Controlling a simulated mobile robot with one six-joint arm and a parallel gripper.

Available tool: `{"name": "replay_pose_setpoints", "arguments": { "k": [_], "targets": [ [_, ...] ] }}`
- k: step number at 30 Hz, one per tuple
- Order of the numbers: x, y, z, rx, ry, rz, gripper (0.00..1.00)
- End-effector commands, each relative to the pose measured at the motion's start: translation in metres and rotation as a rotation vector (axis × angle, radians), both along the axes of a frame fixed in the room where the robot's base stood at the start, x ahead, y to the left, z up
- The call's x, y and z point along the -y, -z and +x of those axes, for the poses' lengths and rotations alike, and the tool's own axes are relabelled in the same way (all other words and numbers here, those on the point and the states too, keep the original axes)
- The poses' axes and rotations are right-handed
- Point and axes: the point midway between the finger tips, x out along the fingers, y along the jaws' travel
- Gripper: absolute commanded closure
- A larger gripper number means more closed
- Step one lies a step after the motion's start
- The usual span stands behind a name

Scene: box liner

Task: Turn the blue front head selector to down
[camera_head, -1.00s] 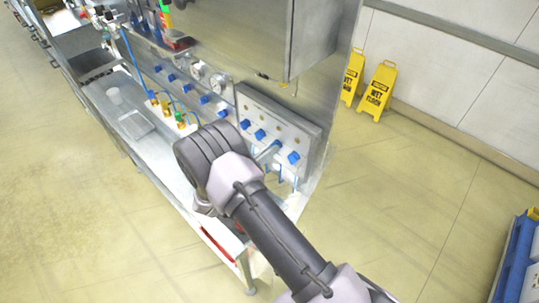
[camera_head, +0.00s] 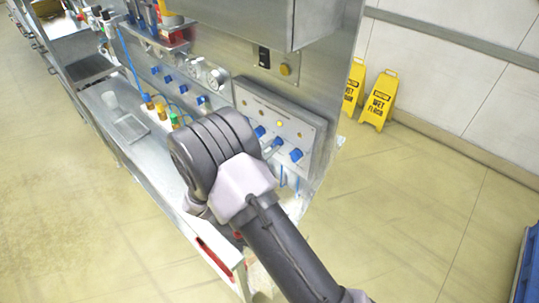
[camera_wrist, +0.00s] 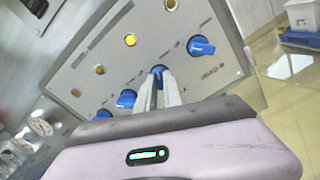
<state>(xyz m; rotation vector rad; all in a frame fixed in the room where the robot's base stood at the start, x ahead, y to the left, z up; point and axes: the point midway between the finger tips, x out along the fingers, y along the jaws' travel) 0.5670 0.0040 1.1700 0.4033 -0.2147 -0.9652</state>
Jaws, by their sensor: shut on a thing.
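A grey control panel (camera_wrist: 88,62) carries a slanted row of blue selector knobs, with round lamps above them. My gripper (camera_wrist: 158,84) is shut on one blue selector (camera_wrist: 158,71), the second from the right end of the row. Its fingers sit on both sides of the knob. The panel labels are too blurred to read surely. In the head view the panel (camera_head: 243,98) is partly hidden behind my arm, and the held selector (camera_head: 277,142) shows just past my wrist. One lamp (camera_wrist: 130,40) glows yellow.
A blue selector (camera_wrist: 201,46) is to the right of the held one, and another (camera_wrist: 126,99) is to its left. Pressure gauges (camera_wrist: 40,127) are at the far left. Yellow wet-floor signs (camera_head: 378,96) stand by the wall.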

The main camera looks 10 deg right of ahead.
Motion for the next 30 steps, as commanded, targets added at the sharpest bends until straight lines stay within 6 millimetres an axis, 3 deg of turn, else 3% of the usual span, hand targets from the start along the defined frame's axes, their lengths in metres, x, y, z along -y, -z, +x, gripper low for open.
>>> {"name": "replay_pose_setpoints", "arguments": {
  "k": [13,30],
  "targets": [
    [-0.0004,0.0014,0.0003,0.237,-0.001,0.158,1.0],
    [-0.0002,-0.0006,0.0,0.303,0.0,0.202,1.0]
  ]
}}
